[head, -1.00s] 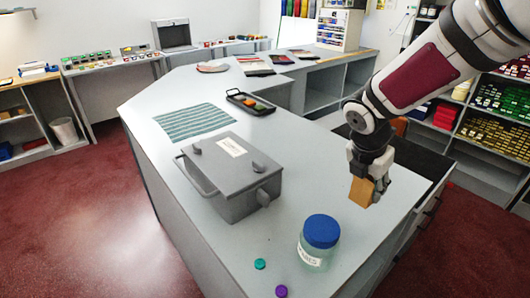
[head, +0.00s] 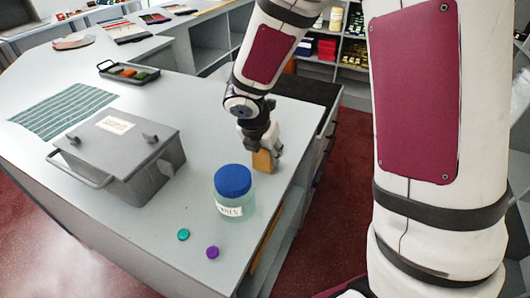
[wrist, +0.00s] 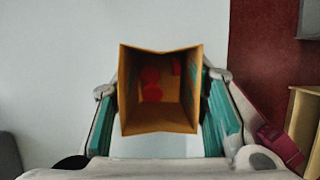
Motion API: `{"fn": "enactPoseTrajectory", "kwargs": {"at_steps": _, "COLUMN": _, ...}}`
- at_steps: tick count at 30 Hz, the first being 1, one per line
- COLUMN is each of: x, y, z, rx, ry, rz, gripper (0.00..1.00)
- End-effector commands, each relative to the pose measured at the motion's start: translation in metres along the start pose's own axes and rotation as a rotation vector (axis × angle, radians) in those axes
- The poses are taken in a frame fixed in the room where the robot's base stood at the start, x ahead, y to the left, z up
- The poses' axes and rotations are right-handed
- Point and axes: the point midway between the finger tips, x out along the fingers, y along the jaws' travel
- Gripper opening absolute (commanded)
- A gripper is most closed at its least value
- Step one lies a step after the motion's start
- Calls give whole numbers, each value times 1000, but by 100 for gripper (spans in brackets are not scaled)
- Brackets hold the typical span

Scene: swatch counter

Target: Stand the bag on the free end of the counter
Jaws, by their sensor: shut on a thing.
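The bag (head: 263,161) is a small tan paper bag, held upright over the right part of the grey counter (head: 190,105). My gripper (head: 262,150) is shut on it from above, and the bag's base is at or just above the counter top; I cannot tell whether it touches. In the wrist view the bag (wrist: 160,122) is open at the top, with red round things inside it. My gripper's green-padded fingers (wrist: 161,108) press on its left and right sides.
A blue-lidded jar (head: 234,200) stands close in front of the bag. A teal cap (head: 183,234) and a purple cap (head: 212,252) lie near the front edge. A grey lidded box (head: 125,150), a striped cloth (head: 65,110) and a black tray (head: 128,73) occupy the left side.

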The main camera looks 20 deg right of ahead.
Motion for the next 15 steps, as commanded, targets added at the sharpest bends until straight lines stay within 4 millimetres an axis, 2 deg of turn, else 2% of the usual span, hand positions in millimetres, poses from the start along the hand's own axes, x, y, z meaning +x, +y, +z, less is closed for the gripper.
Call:
{"fn": "enactPoseTrajectory", "kwargs": {"at_steps": 12, "x": 6, "y": 0, "z": -2, "rx": 1, "ry": 0, "rz": -1, "gripper": 21}}
{"fn": "enactPoseTrajectory", "kwargs": {"at_steps": 13, "x": 6, "y": 0, "z": -2, "rx": 1, "ry": 0, "rz": -1, "gripper": 43}}
{"fn": "enactPoseTrajectory", "kwargs": {"at_steps": 15, "x": 5, "y": 0, "z": -2, "rx": 1, "ry": 0, "rz": 0, "gripper": 59}}
